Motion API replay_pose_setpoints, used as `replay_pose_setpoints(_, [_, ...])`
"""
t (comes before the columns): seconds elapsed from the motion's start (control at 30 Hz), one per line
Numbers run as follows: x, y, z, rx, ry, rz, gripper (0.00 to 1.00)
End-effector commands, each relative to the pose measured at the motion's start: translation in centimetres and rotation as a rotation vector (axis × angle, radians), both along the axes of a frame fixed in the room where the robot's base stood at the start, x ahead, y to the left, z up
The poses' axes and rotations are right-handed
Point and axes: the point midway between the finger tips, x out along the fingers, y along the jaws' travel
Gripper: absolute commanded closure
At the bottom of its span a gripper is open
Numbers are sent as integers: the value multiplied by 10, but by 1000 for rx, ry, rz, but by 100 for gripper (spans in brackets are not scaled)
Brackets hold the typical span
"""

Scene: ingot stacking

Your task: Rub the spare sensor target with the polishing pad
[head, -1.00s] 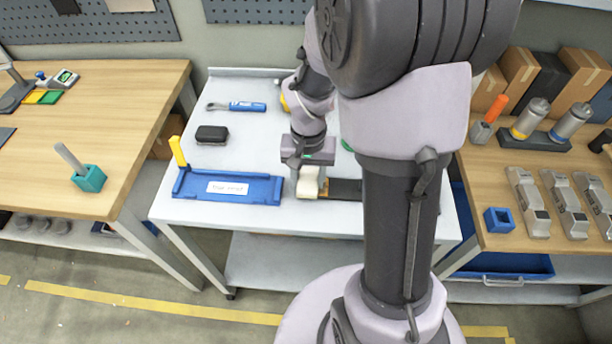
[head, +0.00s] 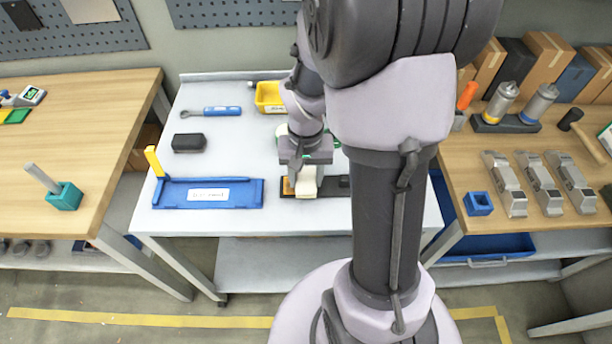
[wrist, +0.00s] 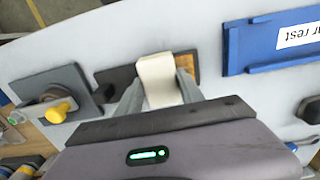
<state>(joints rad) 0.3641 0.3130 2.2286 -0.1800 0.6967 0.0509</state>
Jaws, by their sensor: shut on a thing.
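My gripper (head: 304,176) is shut on a cream-white block (head: 306,187), which looks like the polishing pad. The block also shows between the fingers in the wrist view (wrist: 160,80). It is over a flat dark plate (head: 330,187) on the grey-white table, and appears to touch it. A tan-orange patch (head: 287,186) on the plate, likely the sensor target, shows just left of the block. In the wrist view the patch (wrist: 184,64) is partly hidden behind the block and a finger.
A blue tray (head: 240,194) with a white label and yellow post lies left of the plate. A black block (head: 188,142), a blue-handled tool (head: 215,111) and a yellow bin (head: 266,97) are farther back. In the wrist view a grey fixture with a yellow knob (wrist: 58,112) stands at left.

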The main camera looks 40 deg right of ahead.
Motion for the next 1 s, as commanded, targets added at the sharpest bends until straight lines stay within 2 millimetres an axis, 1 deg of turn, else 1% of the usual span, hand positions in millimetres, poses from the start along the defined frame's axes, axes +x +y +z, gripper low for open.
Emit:
replay_pose_setpoints(0.23, [14, 20, 1, -1, -2, 3, 98])
replay_pose_setpoints(0.53, [25, 36, -2, -1, -1, 2, 98])
replay_pose_setpoints(0.73, [26, 38, -2, 1, 1, -1, 98])
replay_pose_setpoints(0.77, [25, 38, -3, 1, 1, 0, 61])
replay_pose_setpoints(0.8, [25, 38, -3, 1, 1, 0, 69])
replay_pose_setpoints(0.87, [25, 38, -3, 1, 1, 0, 81])
replay_pose_setpoints(0.93, [25, 38, -3, 1, 1, 0, 95])
replay_pose_setpoints(0.97, [25, 38, -3, 1, 1, 0, 100])
replay_pose_setpoints(1.0, [25, 38, -2, 1, 1, 0, 100])
